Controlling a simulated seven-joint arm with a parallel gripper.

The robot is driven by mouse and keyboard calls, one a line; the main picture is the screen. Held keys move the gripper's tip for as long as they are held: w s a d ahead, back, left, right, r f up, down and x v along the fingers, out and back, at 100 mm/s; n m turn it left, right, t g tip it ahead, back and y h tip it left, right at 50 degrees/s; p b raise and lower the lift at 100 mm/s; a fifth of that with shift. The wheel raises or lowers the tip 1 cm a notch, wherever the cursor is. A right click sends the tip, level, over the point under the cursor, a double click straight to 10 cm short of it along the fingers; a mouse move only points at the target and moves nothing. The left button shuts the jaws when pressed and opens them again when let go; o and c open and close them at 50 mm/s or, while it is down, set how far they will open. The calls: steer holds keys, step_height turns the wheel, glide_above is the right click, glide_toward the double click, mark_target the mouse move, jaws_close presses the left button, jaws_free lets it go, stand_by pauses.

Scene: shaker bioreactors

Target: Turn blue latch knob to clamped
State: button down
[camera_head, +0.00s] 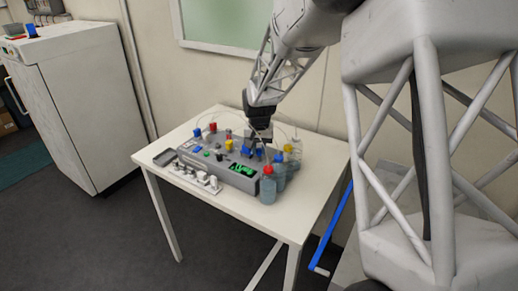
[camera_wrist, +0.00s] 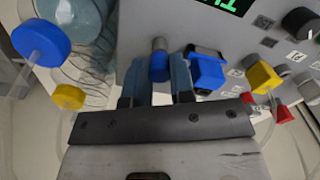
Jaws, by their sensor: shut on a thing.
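The blue latch knob (camera_wrist: 159,67) is a small blue cylinder with a grey end, on the grey shaker bioreactor (camera_wrist: 225,40). In the wrist view it lies between the two blue-grey fingers of my gripper (camera_wrist: 157,72), which is shut on it. In the head view my gripper (camera_head: 258,136) reaches down to the right part of the bioreactor (camera_head: 238,172), and its fingers and the knob are too small to tell apart. I cannot read the knob's turn angle.
Just right of my fingers in the wrist view is a blue block-shaped part (camera_wrist: 208,74), then a yellow knob (camera_wrist: 264,77) and a red part (camera_wrist: 283,114). Bottles with a blue cap (camera_wrist: 40,42) and a red cap (camera_head: 268,171) crowd the right end. The white table (camera_head: 222,200) has free room in front.

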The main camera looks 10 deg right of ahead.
mark_target(259, 149)
stand_by(0.3)
steer(key=c, duration=1)
jaws_free()
steer(key=shift+r, duration=0.1)
steer(key=shift+r, duration=3.85)
